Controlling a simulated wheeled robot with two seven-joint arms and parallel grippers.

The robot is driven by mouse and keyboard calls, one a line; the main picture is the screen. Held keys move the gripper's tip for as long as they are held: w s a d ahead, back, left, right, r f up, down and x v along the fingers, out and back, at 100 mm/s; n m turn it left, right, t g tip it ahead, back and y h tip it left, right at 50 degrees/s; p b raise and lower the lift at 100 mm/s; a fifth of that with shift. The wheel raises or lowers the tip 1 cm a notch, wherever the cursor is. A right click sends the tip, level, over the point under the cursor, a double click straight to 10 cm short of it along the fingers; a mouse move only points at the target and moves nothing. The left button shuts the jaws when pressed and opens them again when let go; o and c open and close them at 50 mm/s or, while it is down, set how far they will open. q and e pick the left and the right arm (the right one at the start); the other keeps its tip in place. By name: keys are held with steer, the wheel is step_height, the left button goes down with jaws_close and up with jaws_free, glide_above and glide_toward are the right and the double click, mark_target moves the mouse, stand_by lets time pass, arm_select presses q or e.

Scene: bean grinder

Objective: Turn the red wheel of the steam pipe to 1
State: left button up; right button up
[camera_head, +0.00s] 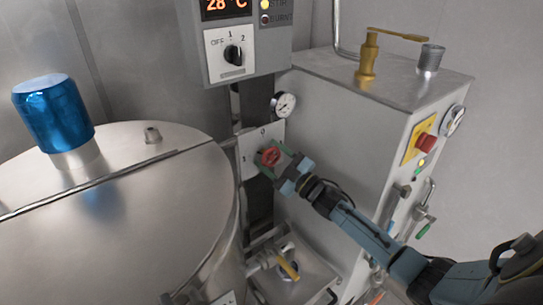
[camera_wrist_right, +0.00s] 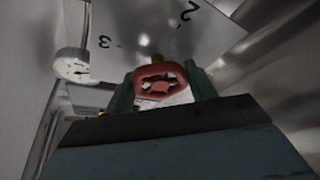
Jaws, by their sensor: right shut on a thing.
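The red wheel (camera_head: 270,156) sits in front of a pale dial plate (camera_head: 246,160) with numbers, below the control box. My right gripper (camera_head: 274,160) reaches in from the lower right and is shut on the wheel. In the right wrist view the red wheel (camera_wrist_right: 158,80) sits between the two green fingers of my right gripper (camera_wrist_right: 160,90). The plate (camera_wrist_right: 150,30) behind it shows a 2 and a 3 there. The wheel and gripper hide part of the plate, and I cannot tell which number the wheel points to. My left gripper is not in view.
A large steel drum (camera_head: 120,200) with a blue-topped motor (camera_head: 52,112) stands left. A boiler box (camera_head: 345,120) stands right, with a gauge (camera_head: 284,104) near the wheel. A yellow-handled valve (camera_head: 288,268) is below. The control box (camera_head: 240,50) hangs above.

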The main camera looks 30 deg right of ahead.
steer(key=n, duration=0.2)
steer(key=n+g+y+p, duration=0.1)
steer(key=n, duration=0.1)
steer(key=shift+r+g, duration=0.1)
steer(key=shift+g, duration=0.2)
steer(key=shift+n+g+y+p, duration=0.3)
steer(key=shift+n+g+p, duration=0.3)
steer(key=shift+n, duration=1.1)
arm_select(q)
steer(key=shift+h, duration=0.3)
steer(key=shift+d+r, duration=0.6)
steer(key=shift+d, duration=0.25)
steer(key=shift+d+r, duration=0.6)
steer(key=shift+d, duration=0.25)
arm_select(e)
steer(key=shift+n, duration=0.4)
